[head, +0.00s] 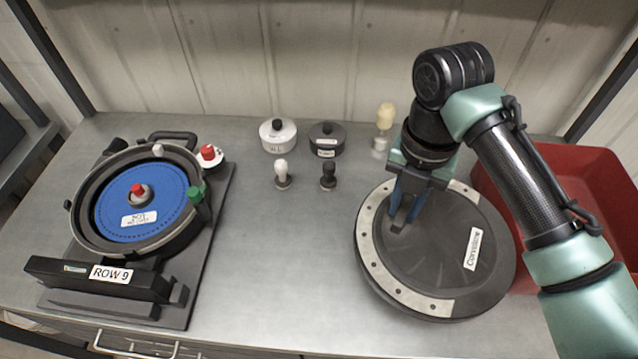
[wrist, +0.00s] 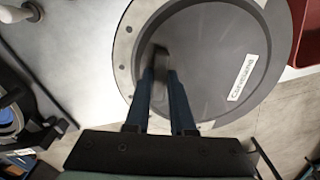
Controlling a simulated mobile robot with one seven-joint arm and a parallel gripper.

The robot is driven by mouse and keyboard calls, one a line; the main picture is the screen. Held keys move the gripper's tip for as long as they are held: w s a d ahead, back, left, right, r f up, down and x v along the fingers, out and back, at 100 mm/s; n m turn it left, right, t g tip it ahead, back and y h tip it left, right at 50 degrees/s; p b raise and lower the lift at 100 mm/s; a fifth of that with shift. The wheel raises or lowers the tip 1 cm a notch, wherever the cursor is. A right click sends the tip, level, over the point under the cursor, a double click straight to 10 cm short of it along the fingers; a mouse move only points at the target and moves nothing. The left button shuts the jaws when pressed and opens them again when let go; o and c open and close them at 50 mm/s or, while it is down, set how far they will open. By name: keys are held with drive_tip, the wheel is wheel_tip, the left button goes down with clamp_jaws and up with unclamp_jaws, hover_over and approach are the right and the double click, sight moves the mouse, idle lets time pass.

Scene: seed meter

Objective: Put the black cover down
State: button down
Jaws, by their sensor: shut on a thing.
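The black cover (head: 450,270) is a large round dark disc with a pale, dotted crescent strip along its left rim and a white label (head: 473,248). It is at the right of the bench. My gripper (head: 404,222) is over its left-centre part, fingers pointing down and shut on its small raised grip. In the wrist view the cover (wrist: 205,90) fills the upper middle, with the blue fingers (wrist: 160,75) closed about the dark grip. I cannot tell whether its underside touches the bench. Its near edge reaches close to the bench's front edge.
A round seed meter with a blue disc (head: 115,215) stands open at the left on a dark base marked ROW 9. White (head: 278,136) and dark (head: 327,139) lidded pots and small knobbed tools stand at the back. A red bin (head: 590,180) is at the right. The bench middle (head: 290,260) is clear.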

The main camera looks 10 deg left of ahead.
drive_tip(key=shift+w+r, duration=0.1)
drive_tip(key=shift+w, duration=0.05)
drive_tip(key=f, duration=0.5)
drive_tip(key=shift+s+f+p, duration=0.1)
drive_tip(key=shift+s+p, duration=0.15)
drive_tip(key=shift+p, duration=0.15)
drive_tip(key=shift+w+f, duration=0.1)
drive_tip(key=shift+f, duration=2.3)
drive_tip(key=shift+f, duration=0.1)
drive_tip(key=c, duration=0.8)
unclamp_jaws()
drive_tip(key=shift+o, duration=0.2)
wheel_tip(320, 180, up, 12)
drive_tip(key=shift+r+b, duration=0.15)
drive_tip(key=shift+b, duration=0.4)
drive_tip(key=shift+a, duration=0.1)
